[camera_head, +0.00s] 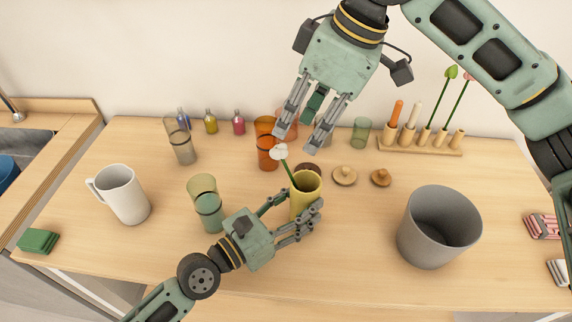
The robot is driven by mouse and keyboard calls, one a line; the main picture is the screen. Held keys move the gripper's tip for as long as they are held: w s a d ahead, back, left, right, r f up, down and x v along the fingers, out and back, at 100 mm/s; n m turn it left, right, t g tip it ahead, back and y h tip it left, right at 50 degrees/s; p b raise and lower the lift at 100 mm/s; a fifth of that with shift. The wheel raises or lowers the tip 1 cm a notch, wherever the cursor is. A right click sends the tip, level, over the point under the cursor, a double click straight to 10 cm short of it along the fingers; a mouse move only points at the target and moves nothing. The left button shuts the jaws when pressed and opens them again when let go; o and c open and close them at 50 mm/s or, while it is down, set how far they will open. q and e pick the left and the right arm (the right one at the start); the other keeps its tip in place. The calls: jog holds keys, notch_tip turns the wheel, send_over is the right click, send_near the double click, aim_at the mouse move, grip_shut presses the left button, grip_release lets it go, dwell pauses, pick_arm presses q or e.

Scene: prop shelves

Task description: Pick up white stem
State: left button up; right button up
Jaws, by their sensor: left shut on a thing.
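The white stem, a white bloom (279,152) on a green stalk, stands tilted to the left in a yellow vase (306,182) near the middle of the table. My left gripper (302,207) is shut on the yellow vase, with its fingers on either side of it. The vase hides the stalk's lower end. My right gripper (297,141) is open, its fingers pointing down, above and just right of the white bloom in the picture.
A wooden rack (420,146) with several stems and sticks stands at the back right. A grey bin (438,228) is at the right, a white mug (121,194) at the left. Coloured glasses, including an orange one (267,157) behind the bloom, stand nearby. Two wooden lids (345,175) lie right of the vase.

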aim_at(281, 141)
notch_tip(281, 141, up, 4)
jog(key=w+n+g, duration=0.1)
jog(key=n, duration=0.2)
jog(key=x, duration=0.6)
jog(key=shift+w+a+f, duration=0.2)
jog(key=shift+f, duration=0.05)
jog(key=x, duration=0.4)
jog(key=shift+s+a, duration=0.1)
jog(key=shift+s, duration=0.3)
jog(key=shift+a+f, duration=0.2)
jog(key=shift+f, duration=0.4)
jog(key=shift+y, duration=0.3)
jog(key=c, duration=0.7)
